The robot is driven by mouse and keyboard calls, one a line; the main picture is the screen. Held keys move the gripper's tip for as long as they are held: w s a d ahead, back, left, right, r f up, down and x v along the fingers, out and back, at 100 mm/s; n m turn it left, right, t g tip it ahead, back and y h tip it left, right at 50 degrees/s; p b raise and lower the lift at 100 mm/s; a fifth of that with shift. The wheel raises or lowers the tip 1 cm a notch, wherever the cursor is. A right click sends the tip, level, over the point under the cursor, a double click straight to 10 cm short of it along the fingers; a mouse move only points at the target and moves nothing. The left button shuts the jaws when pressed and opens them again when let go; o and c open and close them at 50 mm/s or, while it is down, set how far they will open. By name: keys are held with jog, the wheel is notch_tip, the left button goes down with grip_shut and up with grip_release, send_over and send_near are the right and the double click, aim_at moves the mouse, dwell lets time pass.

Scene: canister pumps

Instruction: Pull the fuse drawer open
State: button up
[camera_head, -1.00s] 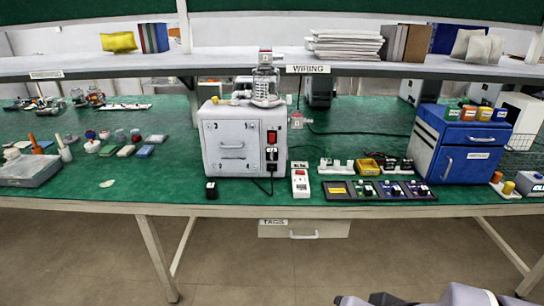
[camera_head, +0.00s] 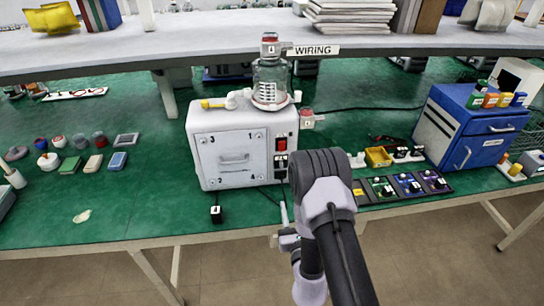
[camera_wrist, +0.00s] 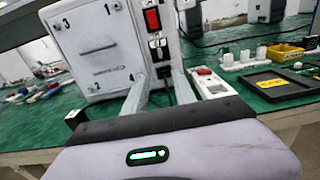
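The white pump housing (camera_head: 215,172) stands on the green bench and also shows in the wrist view (camera_wrist: 75,55). A red switch (camera_head: 281,144) is on the right of its front, also seen in the wrist view (camera_wrist: 152,20). Below the switch is a black-and-white power inlet panel (camera_wrist: 158,44), where the fuse drawer seems to sit; its outline is too small to make out. It appears shut. My gripper (camera_wrist: 160,90) is open and empty, its two fingers pointing toward the area below this panel, apart from it. In the head view my arm partly hides the gripper.
A glass canister (camera_head: 270,82) stands on the housing. A white power strip (camera_wrist: 212,85) lies right of my fingers. Dark trays (camera_head: 405,186) and a blue cabinet (camera_head: 465,135) are farther right. A small black block (camera_head: 216,214) sits in front. The shelf (camera_head: 180,50) overhangs behind.

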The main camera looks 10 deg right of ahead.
aim_at(282, 167)
jog(key=w+b, duration=0.2)
jog(key=w, duration=1.4)
jog(key=shift+w+d, duration=0.1)
jog(key=shift+w, duration=0.2)
grip_shut()
dwell(0.4)
